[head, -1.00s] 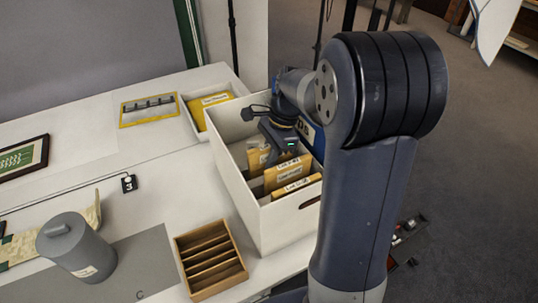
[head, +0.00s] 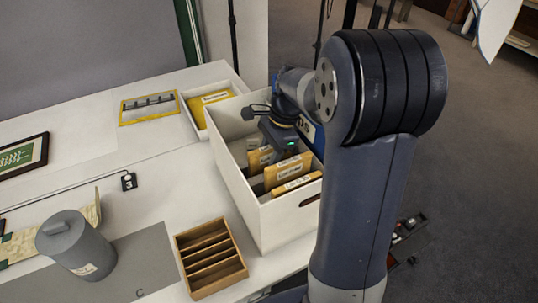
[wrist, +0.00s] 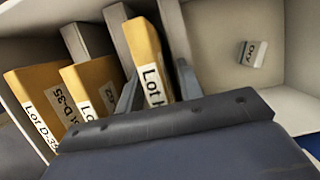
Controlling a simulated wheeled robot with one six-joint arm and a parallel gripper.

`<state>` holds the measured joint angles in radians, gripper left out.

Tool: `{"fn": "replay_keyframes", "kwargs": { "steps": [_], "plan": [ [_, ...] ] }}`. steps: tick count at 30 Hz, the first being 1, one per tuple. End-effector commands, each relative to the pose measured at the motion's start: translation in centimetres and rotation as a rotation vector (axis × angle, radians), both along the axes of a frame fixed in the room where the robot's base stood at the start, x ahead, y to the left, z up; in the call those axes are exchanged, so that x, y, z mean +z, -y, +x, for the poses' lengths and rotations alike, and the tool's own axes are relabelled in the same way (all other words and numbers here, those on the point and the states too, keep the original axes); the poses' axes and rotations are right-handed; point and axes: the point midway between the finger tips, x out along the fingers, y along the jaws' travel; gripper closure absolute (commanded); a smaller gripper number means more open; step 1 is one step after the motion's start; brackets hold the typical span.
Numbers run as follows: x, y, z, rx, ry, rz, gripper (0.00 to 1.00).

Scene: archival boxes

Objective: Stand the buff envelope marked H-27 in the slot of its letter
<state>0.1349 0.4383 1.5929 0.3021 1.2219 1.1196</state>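My gripper (wrist: 158,88) is down in the white box, with one finger on each side of a buff envelope (wrist: 144,45) labelled "Lot H"; the rest of its label is hidden. The fingers look slightly apart from its faces. The envelope stands a little tilted beside grey dividers (wrist: 115,35). Two more buff envelopes stand to its left in the wrist view, one marked D-35 (wrist: 35,95) and one partly covered (wrist: 92,85). In the head view my gripper (head: 284,150) partly hides the box's inside.
The white box (head: 285,225) stands at the table's right edge, its walls close around my gripper. A small labelled block (wrist: 253,54) lies in its emptier end. A shallow tray (head: 189,114) with a buff envelope (head: 208,100) is behind. A wooden slotted rack (head: 187,262) and grey canister (head: 75,245) stand in front.

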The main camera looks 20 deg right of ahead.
Motion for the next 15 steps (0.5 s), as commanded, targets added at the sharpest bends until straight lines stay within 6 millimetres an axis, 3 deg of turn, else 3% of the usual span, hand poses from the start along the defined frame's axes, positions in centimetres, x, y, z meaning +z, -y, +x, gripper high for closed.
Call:
{"fn": "replay_keyframes", "kwargs": {
  "steps": [7, 15],
  "plan": [
    [0.5, 0.2, -0.2, 0.0, -0.008, 0.0, 0.6],
    [5.6, 1.8, 0.3, -0.001, 0.001, -0.002, 0.6]
  ]
}}
